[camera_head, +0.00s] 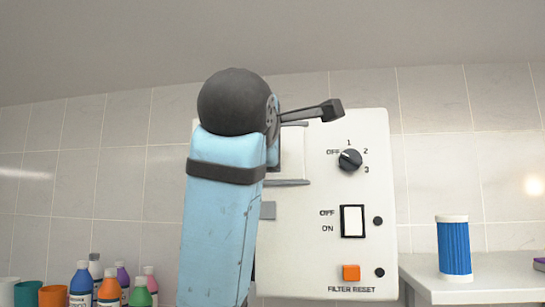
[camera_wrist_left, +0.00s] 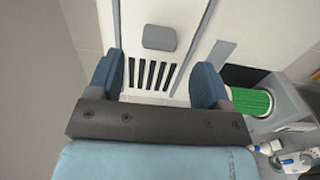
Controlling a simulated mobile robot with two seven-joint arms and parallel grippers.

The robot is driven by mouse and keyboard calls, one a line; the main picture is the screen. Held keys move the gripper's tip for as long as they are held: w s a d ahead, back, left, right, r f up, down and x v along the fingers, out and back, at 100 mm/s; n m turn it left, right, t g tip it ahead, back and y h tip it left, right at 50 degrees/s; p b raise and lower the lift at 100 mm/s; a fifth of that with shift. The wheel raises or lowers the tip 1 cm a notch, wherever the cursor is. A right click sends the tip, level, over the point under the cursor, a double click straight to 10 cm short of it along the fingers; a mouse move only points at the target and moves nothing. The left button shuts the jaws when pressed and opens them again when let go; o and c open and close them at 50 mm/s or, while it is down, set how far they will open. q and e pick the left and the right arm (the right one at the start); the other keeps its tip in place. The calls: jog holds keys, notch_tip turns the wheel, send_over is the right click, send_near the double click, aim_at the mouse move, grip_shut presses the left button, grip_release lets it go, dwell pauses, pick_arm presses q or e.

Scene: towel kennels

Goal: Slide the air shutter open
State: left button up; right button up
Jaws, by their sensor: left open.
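The white control housing (camera_head: 325,255) stands upright against the tiled wall. Its air shutter (camera_head: 293,153) is a white plate between two grey rails, partly hidden behind my left wrist in the head view. In the left wrist view, the shutter's grey knob (camera_wrist_left: 160,37) stands between the rails, and dark vent slots (camera_wrist_left: 153,75) show below it. My left gripper (camera_wrist_left: 157,68) is open and empty, with its two fingers spread either side of the slots. The knob lies beyond the fingertips, apart from them.
The housing carries a dial (camera_head: 350,160), a rocker switch (camera_head: 352,221) and an orange button (camera_head: 351,273). A blue filter cylinder (camera_head: 454,248) stands on the right shelf (camera_head: 490,280). Several bottles (camera_head: 110,288) stand lower left. A green ribbed cylinder (camera_wrist_left: 249,101) sits near the gripper.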

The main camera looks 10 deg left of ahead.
pick_arm(q)
jog(key=s+b, duration=0.1)
jog(key=s, duration=0.6)
jog(key=shift+s+d+b, duration=0.25)
jog(key=shift+s+b, duration=0.05)
